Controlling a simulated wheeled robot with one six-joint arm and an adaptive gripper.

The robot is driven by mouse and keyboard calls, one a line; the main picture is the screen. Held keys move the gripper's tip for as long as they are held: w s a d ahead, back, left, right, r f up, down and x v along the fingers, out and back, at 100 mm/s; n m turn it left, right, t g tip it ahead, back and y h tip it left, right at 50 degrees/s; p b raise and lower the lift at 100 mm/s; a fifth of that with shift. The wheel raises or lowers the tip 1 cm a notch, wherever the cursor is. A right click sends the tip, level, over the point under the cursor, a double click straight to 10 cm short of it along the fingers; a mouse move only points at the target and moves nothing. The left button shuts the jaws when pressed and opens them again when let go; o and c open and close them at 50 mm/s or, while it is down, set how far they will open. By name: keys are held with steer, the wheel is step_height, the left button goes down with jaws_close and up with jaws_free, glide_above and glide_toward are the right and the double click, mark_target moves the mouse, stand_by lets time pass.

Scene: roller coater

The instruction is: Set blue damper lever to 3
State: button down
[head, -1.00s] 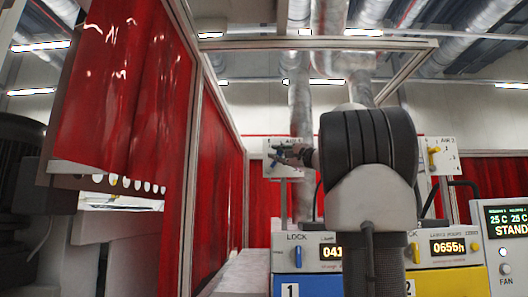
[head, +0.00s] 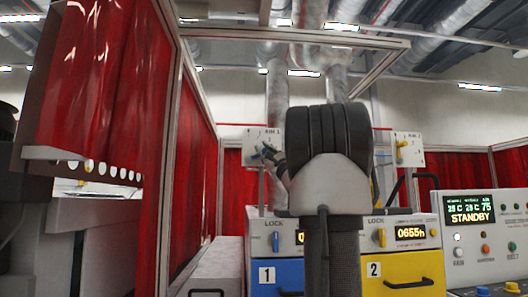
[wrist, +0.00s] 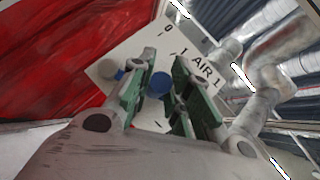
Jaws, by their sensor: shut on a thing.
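The blue damper lever (head: 258,153) is on a white plate (head: 250,133) marked AIR 1, left of centre in the head view. In the wrist view its round blue part (wrist: 159,84) shows between my green-padded fingers, and another blue bit shows left of the left finger. My gripper (wrist: 160,92) is shut on the lever, reaching it from the lower right in the head view (head: 268,154). The wrist view shows the marks 0 and 1 on the plate (wrist: 180,40). The fingers hide part of the lever, so I cannot tell which mark it points to.
A second plate with a yellow lever (head: 402,146) stands to the right. Below are a blue unit (head: 290,272), a yellow unit (head: 425,275) and a control panel (head: 470,235) reading STANDBY. Red curtains (head: 195,150) and a metal frame stand close on the left.

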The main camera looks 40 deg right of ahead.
stand_by(0.3)
steer(key=c, duration=1.3)
jaws_free()
steer(key=v, duration=1.2)
